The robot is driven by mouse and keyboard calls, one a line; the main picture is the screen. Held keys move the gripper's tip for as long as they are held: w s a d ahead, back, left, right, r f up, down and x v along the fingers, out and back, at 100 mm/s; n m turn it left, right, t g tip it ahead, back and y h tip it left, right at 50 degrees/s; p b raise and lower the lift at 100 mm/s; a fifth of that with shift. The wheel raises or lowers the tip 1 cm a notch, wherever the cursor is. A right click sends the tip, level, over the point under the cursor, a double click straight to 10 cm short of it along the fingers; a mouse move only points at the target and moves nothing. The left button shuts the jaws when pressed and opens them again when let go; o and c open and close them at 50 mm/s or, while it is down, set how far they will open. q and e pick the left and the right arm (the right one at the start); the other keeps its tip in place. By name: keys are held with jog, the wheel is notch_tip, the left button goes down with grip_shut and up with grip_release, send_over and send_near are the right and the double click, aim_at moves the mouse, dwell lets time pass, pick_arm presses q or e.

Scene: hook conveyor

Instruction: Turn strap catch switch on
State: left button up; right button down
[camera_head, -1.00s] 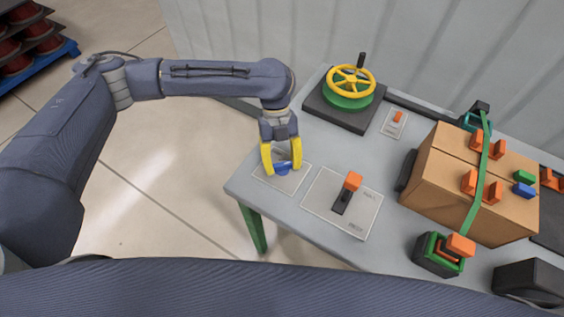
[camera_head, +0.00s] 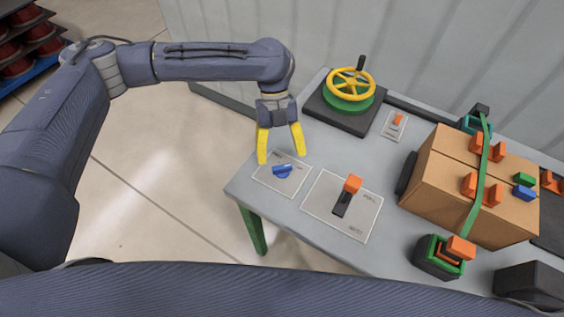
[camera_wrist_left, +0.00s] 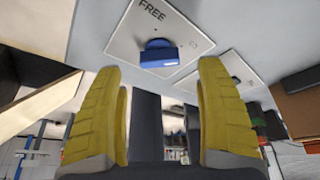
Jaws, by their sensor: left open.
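A blue knob (camera_head: 282,171) sits on a light plate (camera_head: 291,186) at the table's near left corner. In the left wrist view the blue knob (camera_wrist_left: 160,55) is ahead between the fingers, on a plate marked FREE (camera_wrist_left: 118,42). My left gripper (camera_head: 282,157) is open and empty, with yellow fingers spread just above and behind the knob, apart from it. It also shows in the left wrist view (camera_wrist_left: 160,68). I cannot tell from the labels which control is the strap catch switch. My right gripper is not in view.
An orange-tipped lever (camera_head: 352,184) stands on a larger plate to the right. Behind are a yellow handwheel (camera_head: 350,83) and a small orange switch (camera_head: 398,119). A cardboard box (camera_head: 450,180) with a green strap (camera_head: 477,190) stands right, near a green-and-black block (camera_head: 432,260).

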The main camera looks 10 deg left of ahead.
pick_arm(q)
jog(key=d+v, duration=0.1)
jog(key=v, duration=0.6)
jog(key=shift+a+r, duration=0.15)
jog(key=shift+a, duration=0.4)
